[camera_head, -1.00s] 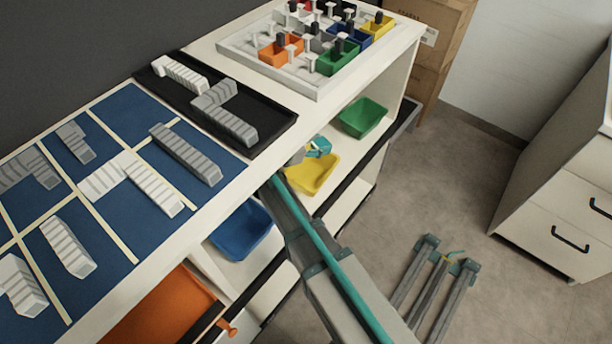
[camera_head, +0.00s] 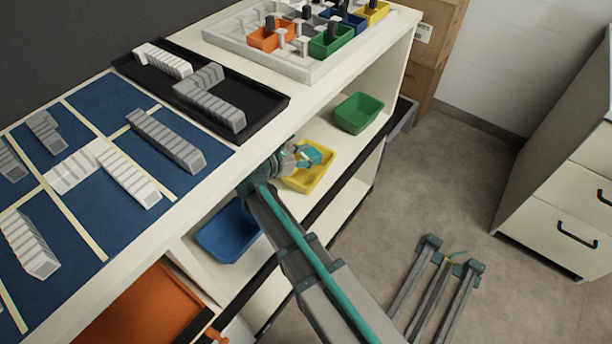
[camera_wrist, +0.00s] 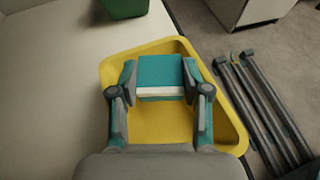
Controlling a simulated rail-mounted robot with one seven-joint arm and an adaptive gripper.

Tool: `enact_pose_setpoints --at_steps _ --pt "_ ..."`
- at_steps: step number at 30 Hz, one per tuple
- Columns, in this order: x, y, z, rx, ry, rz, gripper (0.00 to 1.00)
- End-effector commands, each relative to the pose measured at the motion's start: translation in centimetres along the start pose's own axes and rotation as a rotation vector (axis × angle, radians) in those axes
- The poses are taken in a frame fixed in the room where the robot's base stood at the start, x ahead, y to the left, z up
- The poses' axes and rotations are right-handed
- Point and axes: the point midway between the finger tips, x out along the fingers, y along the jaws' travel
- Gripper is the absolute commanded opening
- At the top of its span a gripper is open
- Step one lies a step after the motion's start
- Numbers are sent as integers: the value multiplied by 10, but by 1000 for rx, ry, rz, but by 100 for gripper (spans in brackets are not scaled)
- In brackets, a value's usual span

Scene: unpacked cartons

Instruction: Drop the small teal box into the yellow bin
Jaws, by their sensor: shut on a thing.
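The small teal box (camera_wrist: 161,73), with a white lower side, is held between the two fingers of my gripper (camera_wrist: 160,82) in the wrist view. The yellow bin (camera_wrist: 171,138) lies behind and below it in that view, and the box appears inside the bin's outline. In the head view the yellow bin (camera_head: 324,174) stands on the shelf, with my gripper (camera_head: 308,158) and the teal box over it. My arm hides part of the bin's near left side. The exact height of the box above the bin floor cannot be told.
A green bin (camera_head: 358,113) stands farther along the shelf, and a blue bin (camera_head: 228,232) stands nearer. The worktop above carries a black tray (camera_head: 262,120) and a blue mat (camera_head: 84,200) with stepped blocks. The shelf top overhangs the bins.

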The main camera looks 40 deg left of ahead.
Motion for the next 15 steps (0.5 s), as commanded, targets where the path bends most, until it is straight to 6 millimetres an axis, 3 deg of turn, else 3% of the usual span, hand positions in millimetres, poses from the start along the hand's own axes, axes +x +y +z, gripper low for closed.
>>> enact_pose_setpoints --at_steps 7,8,12,15 --pt "0 0 0 0 0 0 11" --pt "0 0 0 0 0 0 50" --pt "0 0 0 0 0 0 74" --pt "0 0 0 0 0 0 76"
